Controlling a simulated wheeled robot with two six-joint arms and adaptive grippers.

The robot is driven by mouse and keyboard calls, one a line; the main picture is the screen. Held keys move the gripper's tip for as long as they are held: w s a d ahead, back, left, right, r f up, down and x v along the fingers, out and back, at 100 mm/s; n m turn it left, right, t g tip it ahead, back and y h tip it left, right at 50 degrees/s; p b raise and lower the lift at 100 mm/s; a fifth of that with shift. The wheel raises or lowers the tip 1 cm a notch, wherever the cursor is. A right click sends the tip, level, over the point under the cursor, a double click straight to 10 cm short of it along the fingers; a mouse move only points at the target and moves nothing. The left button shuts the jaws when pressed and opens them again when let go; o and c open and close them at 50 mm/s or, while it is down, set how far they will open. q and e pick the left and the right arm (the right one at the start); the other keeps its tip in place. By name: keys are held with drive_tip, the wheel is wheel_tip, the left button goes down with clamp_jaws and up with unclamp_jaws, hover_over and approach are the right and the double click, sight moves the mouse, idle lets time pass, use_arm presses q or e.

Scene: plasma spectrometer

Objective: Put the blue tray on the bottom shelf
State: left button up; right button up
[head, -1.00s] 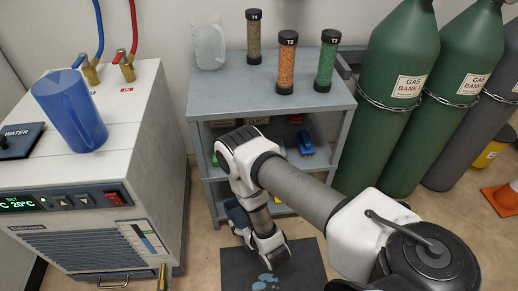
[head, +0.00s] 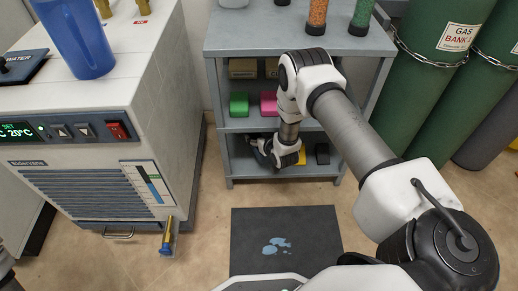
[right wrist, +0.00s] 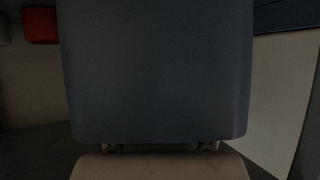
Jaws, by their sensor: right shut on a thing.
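The shelf unit (head: 375,75) stands in the middle of the head view. My right gripper (head: 265,148) reaches into the opening above its bottom shelf (head: 238,170). In the right wrist view, a dark blue slab, which I take as the blue tray (right wrist: 155,70), fills the middle, close against my right gripper (right wrist: 158,147). The gripper is shut on it. In the head view the tray is mostly hidden by the gripper and forearm, so I cannot tell whether it touches the shelf.
A green box (head: 238,105) and a pink box (head: 268,104) sit on the middle shelf. A yellow item (head: 318,160) and a dark item (head: 322,153) are right of my gripper on the bottom shelf. A dark mat (head: 240,240) lies in front. Green gas cylinders (head: 428,90) stand right.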

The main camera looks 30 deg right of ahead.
wheel_tip(320, 180, down, 6)
drive_tip(key=b, duration=0.4)
drive_tip(key=shift+w, duration=0.15)
drive_tip(key=shift+w+d, duration=0.1)
drive_tip(key=shift+r, duration=0.3)
drive_tip(key=o, duration=1.3)
drive_tip(key=shift+f, duration=0.15)
